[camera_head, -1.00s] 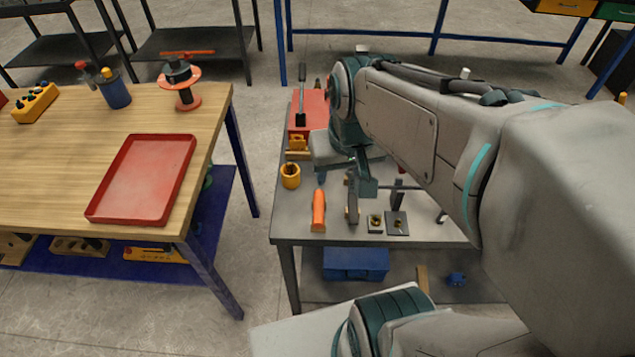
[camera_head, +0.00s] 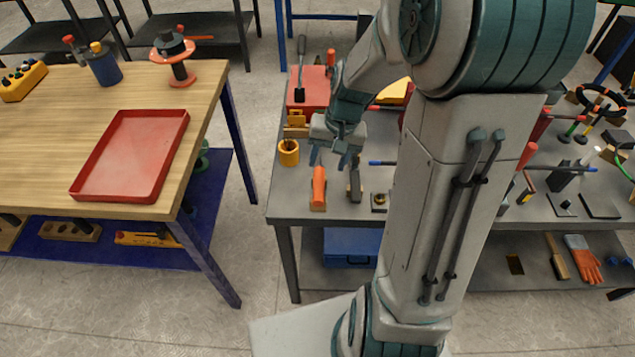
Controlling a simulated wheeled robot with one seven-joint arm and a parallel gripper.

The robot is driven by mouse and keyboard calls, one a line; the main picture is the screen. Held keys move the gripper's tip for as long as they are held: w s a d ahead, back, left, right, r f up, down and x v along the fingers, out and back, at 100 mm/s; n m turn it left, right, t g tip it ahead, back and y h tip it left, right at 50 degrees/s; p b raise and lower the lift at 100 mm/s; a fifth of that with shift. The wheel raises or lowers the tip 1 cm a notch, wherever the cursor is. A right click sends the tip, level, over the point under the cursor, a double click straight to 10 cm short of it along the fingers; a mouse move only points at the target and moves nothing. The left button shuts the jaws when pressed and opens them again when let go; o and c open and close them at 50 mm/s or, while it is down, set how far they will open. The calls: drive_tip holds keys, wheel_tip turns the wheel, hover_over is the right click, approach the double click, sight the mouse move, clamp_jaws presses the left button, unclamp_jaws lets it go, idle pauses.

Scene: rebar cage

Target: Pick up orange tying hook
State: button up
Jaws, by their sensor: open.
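An orange-handled tool (camera_head: 319,188), which looks like the orange tying hook, lies near the front left of the grey table (camera_head: 300,205). Its far end is close to my fingers in the picture, and I cannot make out a hook shape. My gripper (camera_head: 331,158) points down, open and with nothing seen between its fingers. It appears just beyond and above the orange tool, with a visible gap to the handle. I cannot tell its exact height.
A dark upright tool (camera_head: 354,185) stands close right of the orange one. A yellow cup (camera_head: 288,152) is to the left. A red box (camera_head: 309,88) sits behind. My arm hides the middle of the table. A red tray (camera_head: 130,155) lies on the wooden bench.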

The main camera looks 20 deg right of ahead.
sight(320, 181)
drive_tip(key=shift+w+a+f, duration=0.1)
drive_tip(key=shift+a+f, duration=0.2)
drive_tip(key=shift+f, duration=0.95)
drive_tip(key=shift+w+a+f, duration=0.1)
drive_tip(key=shift+a+f, duration=0.15)
drive_tip(key=shift+f, duration=1.05)
drive_tip(key=shift+w+a+f, duration=0.1)
drive_tip(key=shift+a+f, duration=0.2)
drive_tip(key=shift+f, duration=0.95)
drive_tip(key=c, duration=1.1)
